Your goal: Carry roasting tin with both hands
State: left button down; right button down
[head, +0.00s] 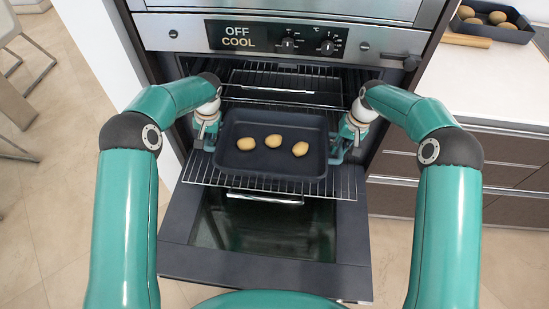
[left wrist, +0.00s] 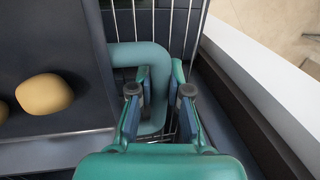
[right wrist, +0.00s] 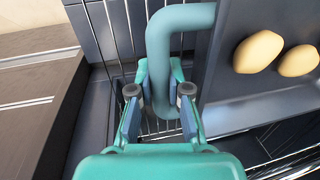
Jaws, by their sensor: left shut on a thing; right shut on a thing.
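The dark roasting tin (head: 270,172) holds three potatoes (head: 273,141) and is level over the pulled-out wire rack (head: 330,190) in front of the oven cavity. I cannot tell whether it rests on the rack or is just above it. My left gripper (head: 210,138) is shut on the tin's left handle, a blue-grey loop (left wrist: 150,55) between its fingers in the left wrist view. My right gripper (head: 341,148) is shut on the right handle, which also shows as a loop (right wrist: 162,50) in the right wrist view.
The oven door (head: 265,228) hangs open below the rack. The control panel (head: 275,38) reads OFF, COOL. Chairs (head: 15,100) stand far left.

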jog(key=shift+w, duration=0.1)
